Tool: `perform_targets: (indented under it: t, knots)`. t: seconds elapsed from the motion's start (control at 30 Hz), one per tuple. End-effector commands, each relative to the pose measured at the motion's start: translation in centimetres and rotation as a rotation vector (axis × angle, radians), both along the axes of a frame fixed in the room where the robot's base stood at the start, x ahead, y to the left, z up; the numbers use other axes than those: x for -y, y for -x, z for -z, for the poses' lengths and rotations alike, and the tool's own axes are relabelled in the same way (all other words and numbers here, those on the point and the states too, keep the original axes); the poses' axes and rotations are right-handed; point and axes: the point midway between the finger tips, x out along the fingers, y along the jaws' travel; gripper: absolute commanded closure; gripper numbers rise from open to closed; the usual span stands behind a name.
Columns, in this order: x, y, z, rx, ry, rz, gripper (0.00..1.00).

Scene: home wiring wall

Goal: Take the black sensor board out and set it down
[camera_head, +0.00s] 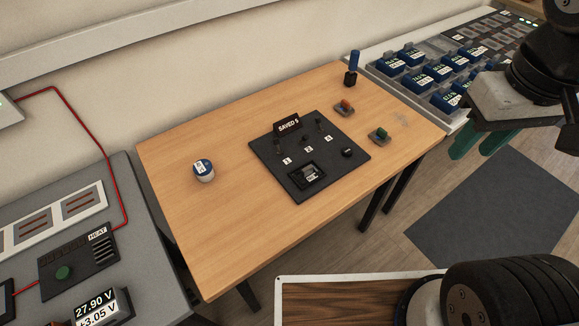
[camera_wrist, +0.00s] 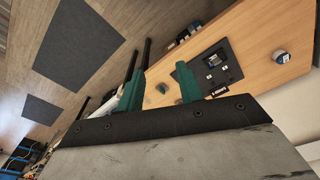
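A flat black panel (camera_head: 268,150) lies on the wooden table, with a small "SAVED 5" display, numbered labels, small levers and a knob. A small black board with pale markings (camera_head: 308,177) sits in a framed slot near the panel's front edge; I cannot tell how deep it sits. The panel also shows in the wrist view (camera_wrist: 231,55), tilted, where the board is too small to make out surely. My gripper (camera_head: 468,146), with green fingers, hangs to the right of the table, well away from the panel. In the wrist view its fingers (camera_wrist: 160,75) are apart with nothing between them.
A white and blue jar (camera_head: 203,171) stands on the table's left. A blue-handled tool (camera_head: 352,68) and two small coloured blocks on grey bases, orange (camera_head: 345,107) and green (camera_head: 380,134), are at the right. The wooden table (camera_head: 220,235) is clear at front left.

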Motion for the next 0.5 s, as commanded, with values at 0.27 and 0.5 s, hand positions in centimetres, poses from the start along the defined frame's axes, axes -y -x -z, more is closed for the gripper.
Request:
perform_targets:
  t: [0.27,0.5]
  knots:
    - [-5.3,-8.3,3.9,-0.047,0.048,-0.686,0.64]
    - [-12.5,-14.5,10.8,-0.068,0.085,-1.375,0.64]
